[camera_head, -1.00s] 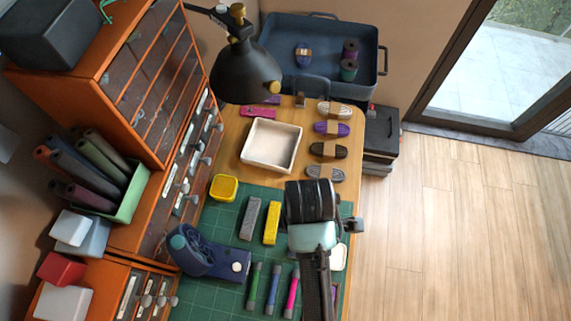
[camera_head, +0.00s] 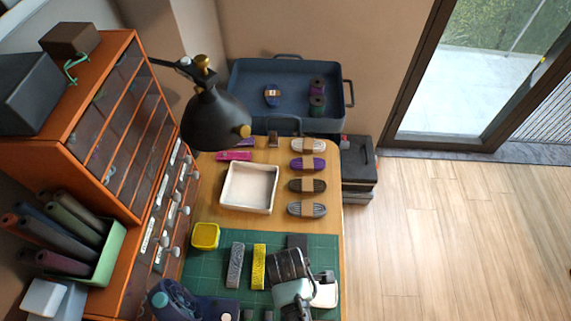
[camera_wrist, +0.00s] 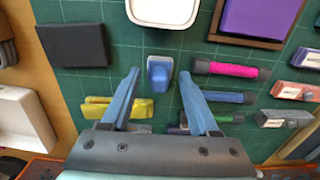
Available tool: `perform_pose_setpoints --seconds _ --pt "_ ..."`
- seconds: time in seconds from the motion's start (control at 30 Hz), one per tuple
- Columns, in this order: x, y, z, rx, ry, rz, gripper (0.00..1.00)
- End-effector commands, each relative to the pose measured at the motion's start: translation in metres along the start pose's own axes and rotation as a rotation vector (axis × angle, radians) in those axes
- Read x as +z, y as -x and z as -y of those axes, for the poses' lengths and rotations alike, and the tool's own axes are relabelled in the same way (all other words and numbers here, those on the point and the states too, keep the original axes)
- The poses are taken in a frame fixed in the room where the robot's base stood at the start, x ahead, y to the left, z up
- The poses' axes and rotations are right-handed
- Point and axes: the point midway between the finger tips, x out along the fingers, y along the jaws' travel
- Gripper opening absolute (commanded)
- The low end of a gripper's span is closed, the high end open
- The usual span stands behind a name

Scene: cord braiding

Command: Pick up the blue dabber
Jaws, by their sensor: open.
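A small blue block-like piece, seemingly the blue dabber (camera_wrist: 160,72), stands on the green mat in the wrist view. My gripper (camera_wrist: 160,76) is open, with one finger either side of it in the picture and nothing held. I cannot tell the height of the fingertips above the mat. A blue stick (camera_wrist: 228,97) with dark ends lies to the right, partly behind the right finger. In the head view my gripper (camera_head: 298,290) is over the mat's right part, and its own body hides the dabber there.
A pink stick (camera_wrist: 228,69) lies right of the blue piece, and a yellow bar (camera_wrist: 115,108) lies left, partly covered. A white dish (camera_wrist: 163,12), a purple box (camera_wrist: 252,18) and a black block (camera_wrist: 73,44) are beyond. The lamp (camera_head: 213,120) hangs over the table's back left.

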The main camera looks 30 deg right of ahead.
Motion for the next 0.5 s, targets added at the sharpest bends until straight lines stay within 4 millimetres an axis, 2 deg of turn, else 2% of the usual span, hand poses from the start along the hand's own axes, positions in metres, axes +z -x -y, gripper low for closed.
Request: perform_pose_setpoints --seconds 0.27,0.5 --pt "0.0001 -0.0024 -0.0003 0.001 0.000 0.000 0.59" --pt "0.0001 -0.0022 -0.0004 0.001 -0.001 0.000 0.16"
